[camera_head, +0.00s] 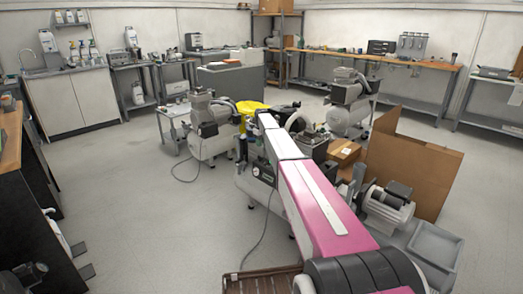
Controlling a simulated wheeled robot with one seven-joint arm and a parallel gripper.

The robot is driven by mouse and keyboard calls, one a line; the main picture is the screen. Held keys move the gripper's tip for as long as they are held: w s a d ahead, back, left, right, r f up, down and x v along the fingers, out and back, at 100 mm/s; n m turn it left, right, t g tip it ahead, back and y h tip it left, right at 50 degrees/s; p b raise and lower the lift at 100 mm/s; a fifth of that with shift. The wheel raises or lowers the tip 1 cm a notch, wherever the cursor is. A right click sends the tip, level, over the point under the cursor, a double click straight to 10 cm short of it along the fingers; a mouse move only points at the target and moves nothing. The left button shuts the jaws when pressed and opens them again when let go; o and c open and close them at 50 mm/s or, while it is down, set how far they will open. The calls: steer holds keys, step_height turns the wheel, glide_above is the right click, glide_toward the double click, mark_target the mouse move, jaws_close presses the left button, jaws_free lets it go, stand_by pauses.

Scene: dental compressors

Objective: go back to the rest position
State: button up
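My magenta and white arm reaches from the bottom right up to the middle of the view. Dark parts show around its far end, but I cannot make out the gripper's fingers there, nor whether they hold anything. A white compressor tank (262,196) stands under and to the left of the arm, partly covered by it. A compressor with a grey motor (208,118) stands just left of the arm's far end. Another compressor (349,100) stands to the right, beyond the arm. A yellow object (250,107) lies close to the arm's far end.
An open cardboard box (412,165) and a smaller carton (345,152) stand right of the arm. A motor (388,206) and a grey tray (433,245) are at the lower right. A brown crate (262,281) is at the bottom. Floor (150,220) at left is mostly clear.

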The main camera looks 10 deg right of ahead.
steer(key=shift+r, duration=0.3)
steer(key=s+f+m, duration=0.2)
steer(key=s, duration=1.7)
steer(key=s+f+m, duration=0.2)
steer(key=s, duration=1.7)
steer(key=s+f+m, duration=0.3)
steer(key=s, duration=1.6)
steer(key=shift+a, duration=0.45)
